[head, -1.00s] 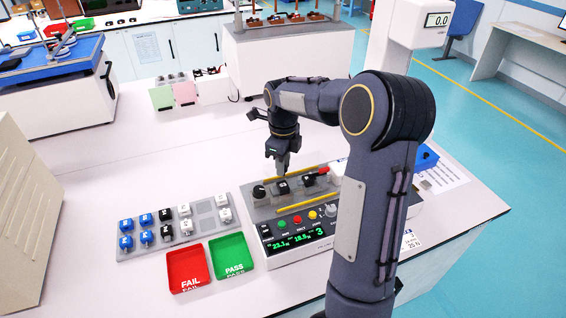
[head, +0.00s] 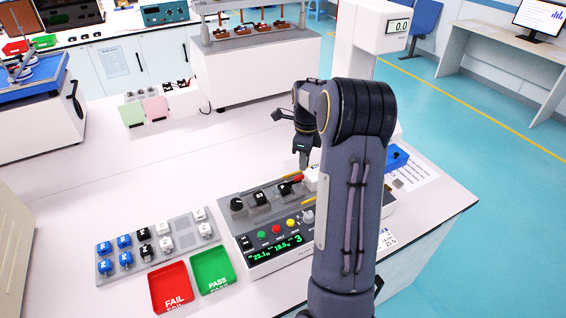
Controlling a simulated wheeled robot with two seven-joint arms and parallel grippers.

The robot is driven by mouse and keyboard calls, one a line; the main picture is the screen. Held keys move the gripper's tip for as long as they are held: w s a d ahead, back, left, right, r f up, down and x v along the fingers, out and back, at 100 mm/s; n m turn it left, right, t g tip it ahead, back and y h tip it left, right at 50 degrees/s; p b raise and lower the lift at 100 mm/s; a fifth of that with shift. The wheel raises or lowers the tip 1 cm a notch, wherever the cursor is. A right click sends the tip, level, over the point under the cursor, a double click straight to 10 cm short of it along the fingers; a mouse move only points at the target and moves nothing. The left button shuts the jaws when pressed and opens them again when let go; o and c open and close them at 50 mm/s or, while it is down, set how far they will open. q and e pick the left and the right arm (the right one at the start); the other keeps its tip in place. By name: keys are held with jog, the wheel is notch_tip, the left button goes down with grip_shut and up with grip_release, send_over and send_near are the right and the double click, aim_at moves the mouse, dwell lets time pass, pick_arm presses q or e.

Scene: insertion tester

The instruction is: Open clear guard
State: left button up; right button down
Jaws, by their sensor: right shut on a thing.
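The insertion tester (head: 272,240) is a grey box on the white bench, with a green-lit display, coloured buttons and a row of black parts on top. My right gripper (head: 303,166) is shut and points down over the tester's rear right, just behind the red part (head: 298,178). The clear guard is too transparent to outline; a short yellow strip (head: 288,176) shows near the gripper. The exact grip on the guard is too small to see. My right arm hides the tester's right end. My left gripper is out of view.
Left of the tester are a grey rack (head: 158,244) of blue, black and white blocks, a red FAIL tray (head: 171,288) and a green PASS tray (head: 213,270). A blue item (head: 397,157) lies right of my arm. The bench's left middle is clear.

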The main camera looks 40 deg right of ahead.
aim_at(315, 165)
jog(key=shift+s+d, duration=0.3)
jog(key=shift+d, duration=0.7)
jog(key=shift+s+d, duration=0.25)
jog(key=shift+d, duration=0.7)
jog(key=c, duration=1.2)
grip_release()
jog(key=shift+r, duration=0.1)
notch_tip(315, 165, up, 8)
